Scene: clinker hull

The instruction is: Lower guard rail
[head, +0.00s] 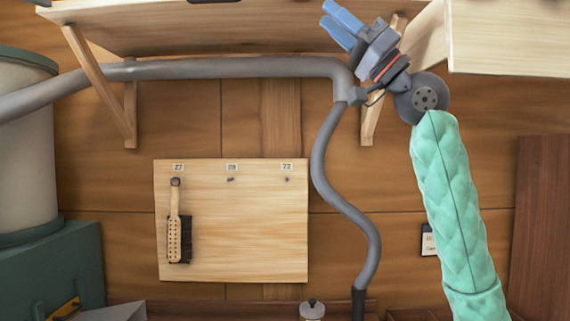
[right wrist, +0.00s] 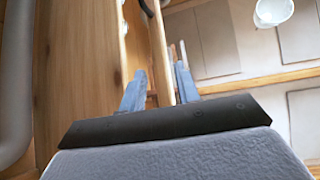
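No part is clearly identifiable as the guard rail. A wooden shelf (head: 200,28) on slanted brackets crosses the top of the head view; its upper side is out of frame. My right gripper (head: 325,14) is raised in front of the shelf, its blue fingers pointing up and left. In the right wrist view the fingers (right wrist: 160,85) stand apart. A thin wooden strip (right wrist: 158,45), possibly the rail, runs upward in line with the gap between them. I cannot tell whether they touch it. My left gripper is not in view.
A grey pipe (head: 230,67) runs under the shelf and bends down behind my right gripper. A wooden box (head: 505,38) juts out at upper right. A board (head: 235,225) with a hanging brush (head: 178,225) is on the wall. A pale drum (head: 22,150) stands at left.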

